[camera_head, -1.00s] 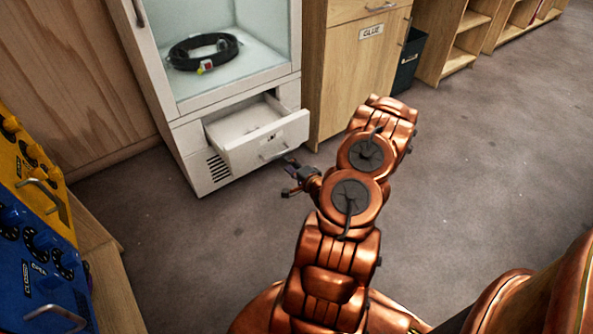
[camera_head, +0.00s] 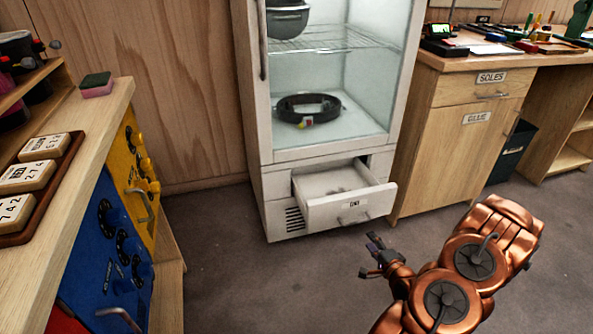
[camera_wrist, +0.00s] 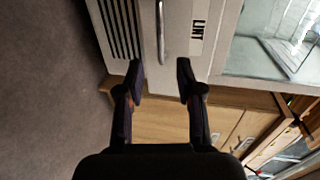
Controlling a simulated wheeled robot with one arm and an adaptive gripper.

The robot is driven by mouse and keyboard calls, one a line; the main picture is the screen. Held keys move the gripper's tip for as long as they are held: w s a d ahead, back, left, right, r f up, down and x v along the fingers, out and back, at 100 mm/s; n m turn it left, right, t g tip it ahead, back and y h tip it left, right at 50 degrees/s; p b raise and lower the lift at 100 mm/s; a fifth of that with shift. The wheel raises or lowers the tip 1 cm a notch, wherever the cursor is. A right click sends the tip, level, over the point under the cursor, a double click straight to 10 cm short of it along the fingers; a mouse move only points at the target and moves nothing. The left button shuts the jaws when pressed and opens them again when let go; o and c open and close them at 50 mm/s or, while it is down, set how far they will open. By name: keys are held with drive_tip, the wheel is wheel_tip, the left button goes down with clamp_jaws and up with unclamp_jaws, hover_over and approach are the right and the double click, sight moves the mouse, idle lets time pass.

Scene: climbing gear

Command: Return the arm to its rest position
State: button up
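My copper-coloured arm (camera_head: 475,258) is folded at the lower right of the head view. My gripper (camera_head: 371,256) sits at its end, in front of and below the pulled-out white drawer (camera_head: 352,206) of the cabinet. In the wrist view my gripper (camera_wrist: 160,80) has its two dark fingers spread apart with nothing between them. The drawer's handle (camera_wrist: 160,32) and its label, which reads LINT, lie beyond the fingertips. The gripper appears apart from the drawer.
The white glass-fronted cabinet (camera_head: 265,190) holds a black coil (camera_head: 308,108) and a dark bowl (camera_head: 287,20). A wooden bench (camera_head: 455,85) with a GLUE door and a dark bin (camera_head: 512,150) stand right. A blue and yellow drawer unit (camera_head: 120,230) stands left. Floor is clear between.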

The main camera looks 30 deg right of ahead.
drive_tip(key=w+a+r+n+g+y+p, duration=0.1)
drive_tip(key=w+a+r+n+g+p, duration=0.2)
drive_tip(key=r, duration=0.4)
drive_tip(key=a+r+n+g+p, duration=0.2)
drive_tip(key=r+n+g+p, duration=0.1)
drive_tip(key=r+n+p, duration=0.3)
drive_tip(key=w+a+r+n+g+y+p, duration=0.1)
drive_tip(key=w+a+r+n+g+p, duration=0.2)
drive_tip(key=r, duration=0.5)
drive_tip(key=s+a+r+n+g+p, duration=0.1)
drive_tip(key=s+a+r+p, duration=0.25)
drive_tip(key=r, duration=0.45)
drive_tip(key=s+a+r+n+g+p, duration=0.2)
drive_tip(key=a+r+p, duration=0.25)
drive_tip(key=r, duration=0.25)
drive_tip(key=s+a+r+n+g+y+p, duration=0.2)
drive_tip(key=s+a+r+p, duration=0.7)
drive_tip(key=s+a+r, duration=1.3)
drive_tip(key=n+g, duration=0.2)
drive_tip(key=n, duration=0.2)
drive_tip(key=shift+r+g+p, duration=0.2)
drive_tip(key=shift+g+p, duration=0.2)
